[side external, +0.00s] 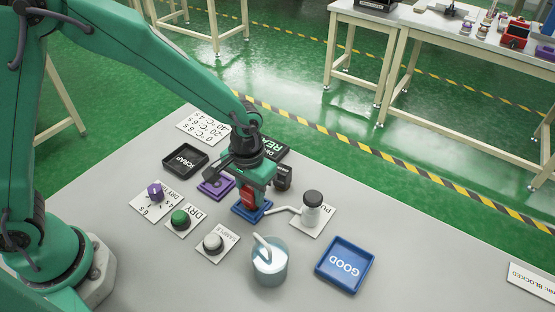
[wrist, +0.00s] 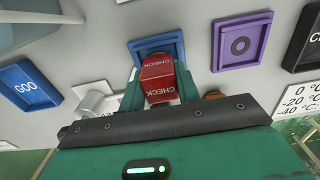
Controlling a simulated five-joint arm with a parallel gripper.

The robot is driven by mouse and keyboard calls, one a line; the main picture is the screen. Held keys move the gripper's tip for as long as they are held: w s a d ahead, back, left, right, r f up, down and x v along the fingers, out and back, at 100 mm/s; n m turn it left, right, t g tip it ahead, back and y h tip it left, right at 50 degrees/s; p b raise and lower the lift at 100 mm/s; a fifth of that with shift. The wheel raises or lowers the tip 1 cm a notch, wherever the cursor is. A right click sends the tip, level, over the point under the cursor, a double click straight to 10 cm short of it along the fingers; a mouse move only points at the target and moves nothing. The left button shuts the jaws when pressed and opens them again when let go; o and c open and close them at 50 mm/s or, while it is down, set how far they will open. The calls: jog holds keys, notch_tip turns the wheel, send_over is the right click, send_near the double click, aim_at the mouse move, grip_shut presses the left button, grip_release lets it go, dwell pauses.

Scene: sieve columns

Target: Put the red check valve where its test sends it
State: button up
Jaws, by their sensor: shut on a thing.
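The red check valve (side external: 248,198) is between the jaws of my gripper (side external: 250,190), which is shut on it. In the wrist view the valve (wrist: 158,75) shows "CHECK" lettering on two faces. It is at the blue square fixture (side external: 252,212), covering part of it; the fixture also shows in the wrist view (wrist: 145,47). I cannot tell whether the valve touches the fixture. The purple square fixture (side external: 204,191) lies just left of it.
A water beaker (side external: 269,265) stands in front. The green button (side external: 179,217), white button (side external: 213,242) and purple knob (side external: 155,190) are left. A black tray (side external: 273,147) is partly hidden behind my gripper.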

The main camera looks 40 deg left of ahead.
jog(key=shift+r, duration=0.6)
jog(key=r, duration=0.3)
jog(key=shift+s+d+r, duration=0.1)
jog(key=shift+s+d, duration=0.15)
jog(key=shift+s, duration=0.05)
jog(key=s+d+r, duration=0.5)
jog(key=s+r, duration=0.1)
jog(key=s, duration=0.3)
jog(key=shift+s+d+r, duration=0.15)
jog(key=shift+d+r, duration=0.05)
jog(key=shift+d, duration=0.2)
jog(key=n, duration=0.8)
send_near(250, 191)
jog(key=s+a, duration=0.4)
jog(key=s, duration=0.1)
jog(key=w+a+n, duration=0.1)
jog(key=a+n, duration=0.9)
jog(key=a, duration=0.1)
jog(key=w+a+f, duration=0.1)
jog(key=a+f, duration=0.1)
jog(key=a, duration=0.1)
jog(key=w+a+f, duration=0.1)
jog(key=a+f, duration=0.2)
jog(key=a, duration=0.1)
jog(key=w+a+f, duration=0.1)
jog(key=a+f, duration=0.1)
jog(key=a, duration=0.2)
jog(key=shift+w+f, duration=0.35)
jog(key=shift+w, duration=0.05)
